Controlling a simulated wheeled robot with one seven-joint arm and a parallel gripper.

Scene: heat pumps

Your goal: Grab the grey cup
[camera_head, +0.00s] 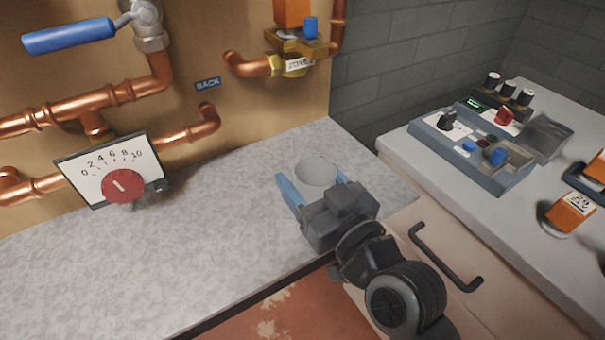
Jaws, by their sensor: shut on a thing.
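The grey cup (316,172) stands near the right end of the grey speckled countertop, seen from above with its round opening showing. My gripper (312,182) reaches in from the lower right with its blue fingers on either side of the cup. The fingers are shut on the cup. The cup's lower part is hidden behind the gripper body, so I cannot tell whether it touches the counter.
A wooden panel with copper pipes, a blue lever (70,36) and a red dial (123,186) stands behind the counter (190,250). At right, a white worktop holds a blue-grey control box (465,150). A dark drawer handle (445,262) is close to my arm. The counter's left side is clear.

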